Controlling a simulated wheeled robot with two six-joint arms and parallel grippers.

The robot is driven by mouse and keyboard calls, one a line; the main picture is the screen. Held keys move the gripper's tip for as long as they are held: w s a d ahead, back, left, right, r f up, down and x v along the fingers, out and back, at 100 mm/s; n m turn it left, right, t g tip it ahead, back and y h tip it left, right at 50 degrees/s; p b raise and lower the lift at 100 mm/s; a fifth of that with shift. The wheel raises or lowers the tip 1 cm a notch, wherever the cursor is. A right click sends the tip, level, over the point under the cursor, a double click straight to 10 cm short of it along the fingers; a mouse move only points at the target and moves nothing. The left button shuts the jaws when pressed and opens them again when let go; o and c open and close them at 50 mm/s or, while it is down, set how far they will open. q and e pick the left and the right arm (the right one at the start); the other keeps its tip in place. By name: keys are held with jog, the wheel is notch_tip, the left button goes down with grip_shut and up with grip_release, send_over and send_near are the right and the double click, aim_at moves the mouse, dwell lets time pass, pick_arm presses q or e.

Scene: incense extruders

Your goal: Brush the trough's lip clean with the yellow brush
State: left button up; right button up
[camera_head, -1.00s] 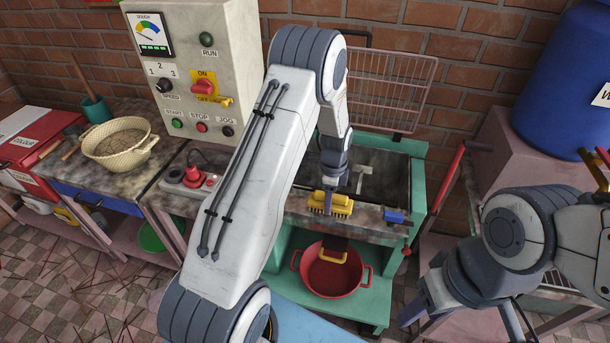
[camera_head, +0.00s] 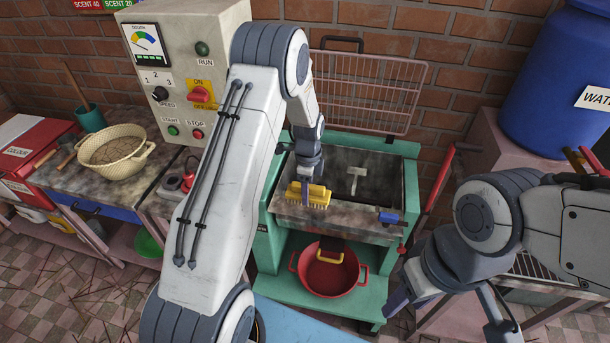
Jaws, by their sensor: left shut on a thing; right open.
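The yellow brush (camera_head: 318,196) is at the front lip (camera_head: 345,224) of the grey trough in the green machine, towards the lip's left part, bristles downward. My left gripper (camera_head: 306,184) reaches over from above and is shut on the brush. I cannot tell whether the bristles touch the lip. The trough (camera_head: 375,170) is open on top, with a pale T-shaped part inside. My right gripper (camera_head: 395,300) hangs at the right, in front of the machine, apart from the trough; its fingers are partly hidden by the picture angle.
A red two-handled pot (camera_head: 328,275) stands on the shelf below the trough. A blue block (camera_head: 389,217) sits at the lip's right end. A wire guard (camera_head: 372,90) stands up behind the trough. The control cabinet (camera_head: 190,75) is left, a blue barrel (camera_head: 560,80) right.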

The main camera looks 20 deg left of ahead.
pick_arm(q)
jog(key=shift+r+p, duration=1.3)
jog(key=shift+r, duration=0.85)
